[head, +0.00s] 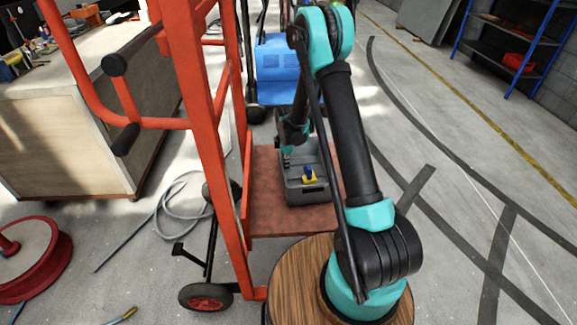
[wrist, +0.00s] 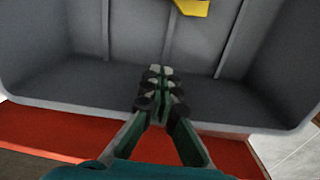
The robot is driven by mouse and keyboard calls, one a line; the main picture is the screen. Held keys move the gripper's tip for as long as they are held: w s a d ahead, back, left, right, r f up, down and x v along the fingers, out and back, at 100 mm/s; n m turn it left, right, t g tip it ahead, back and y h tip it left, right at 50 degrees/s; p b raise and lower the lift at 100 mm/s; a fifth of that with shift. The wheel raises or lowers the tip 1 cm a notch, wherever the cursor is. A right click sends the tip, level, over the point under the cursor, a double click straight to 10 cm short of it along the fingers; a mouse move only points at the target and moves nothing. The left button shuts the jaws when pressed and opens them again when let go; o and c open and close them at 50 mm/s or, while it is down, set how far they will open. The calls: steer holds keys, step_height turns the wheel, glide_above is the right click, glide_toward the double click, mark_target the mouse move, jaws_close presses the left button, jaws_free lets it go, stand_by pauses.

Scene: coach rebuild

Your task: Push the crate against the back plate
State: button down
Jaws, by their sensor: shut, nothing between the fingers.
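The grey crate (head: 308,196) stands upright on the red-brown platform (head: 268,222) of an orange trolley. A small yellow and blue thing (head: 309,177) shows in it. My gripper (head: 287,159) is at the crate's far end, partly hidden by my arm in the head view. In the wrist view the gripper's shut, empty fingers (wrist: 160,78) reach across the crate's near rim, with their tips seen against the crate's inside (wrist: 85,90). I cannot tell whether they touch it. I cannot make out which part is the back plate.
The trolley's orange upright (head: 195,110) rises left of the crate, with a wheel (head: 205,297) below. A blue machine (head: 278,65) stands behind the platform. A workbench (head: 80,110) and a red reel (head: 28,258) are at left. The floor at right (head: 450,130) is open.

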steer(key=a, duration=1.3)
steer(key=shift+s, duration=0.35)
